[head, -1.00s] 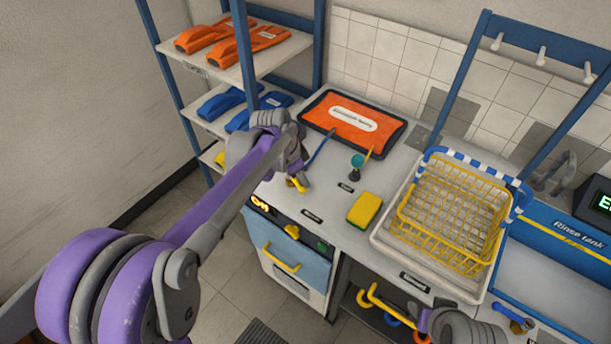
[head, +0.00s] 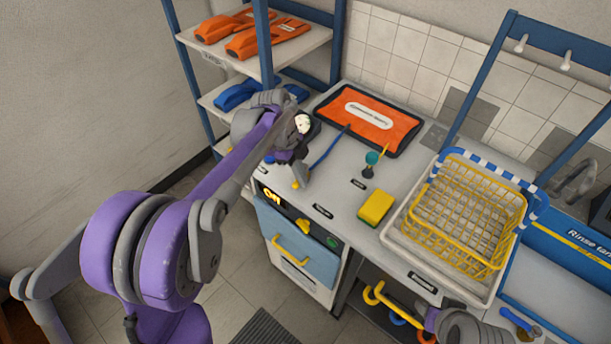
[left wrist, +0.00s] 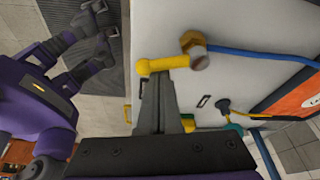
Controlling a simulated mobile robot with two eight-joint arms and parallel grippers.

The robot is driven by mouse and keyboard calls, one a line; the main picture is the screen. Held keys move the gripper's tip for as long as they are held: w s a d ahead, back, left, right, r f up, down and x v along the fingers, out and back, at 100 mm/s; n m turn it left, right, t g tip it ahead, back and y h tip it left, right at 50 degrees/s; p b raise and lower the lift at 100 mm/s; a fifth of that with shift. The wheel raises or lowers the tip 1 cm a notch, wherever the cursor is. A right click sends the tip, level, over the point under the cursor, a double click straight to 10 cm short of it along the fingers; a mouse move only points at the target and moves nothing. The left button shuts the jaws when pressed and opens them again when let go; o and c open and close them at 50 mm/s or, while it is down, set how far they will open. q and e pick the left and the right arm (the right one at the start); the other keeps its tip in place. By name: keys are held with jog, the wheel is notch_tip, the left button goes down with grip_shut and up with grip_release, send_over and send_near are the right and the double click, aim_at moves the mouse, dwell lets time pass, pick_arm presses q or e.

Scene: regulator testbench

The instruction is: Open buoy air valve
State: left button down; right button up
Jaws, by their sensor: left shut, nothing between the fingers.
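The air valve is a brass fitting (left wrist: 193,45) on the counter, with a yellow lever handle (left wrist: 160,66) and a blue hose running off it. In the head view only a yellow bit of the handle (head: 296,184) shows below my wrist, which hides most of the valve. My left gripper (left wrist: 162,82) is shut and empty, its fingertips right beside the lever; whether they touch it I cannot tell. In the head view the left gripper (head: 292,166) is over the counter's left corner. At the lower right, part of my right arm (head: 455,328) shows, its fingers unclear.
A teal-and-yellow fitting (head: 372,158), a yellow sponge (head: 375,207) and a yellow wire basket (head: 460,225) stand to the right. A blue-posted shelf (head: 263,60) rises behind. The cabinet below has a yellow handle (head: 292,250).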

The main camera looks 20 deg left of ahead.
aim_at(320, 198)
pick_arm(q)
jog(key=shift+a, duration=0.25)
dwell(0.4)
jog(key=d, duration=0.3)
jog(key=d+f, duration=0.1)
jog(key=shift+s+d, duration=0.2)
jog(key=shift+s, duration=0.1)
jog(key=v, duration=1)
jog(key=shift+a, duration=0.25)
jog(key=shift+r, duration=0.15)
jog(key=shift+s, duration=0.1)
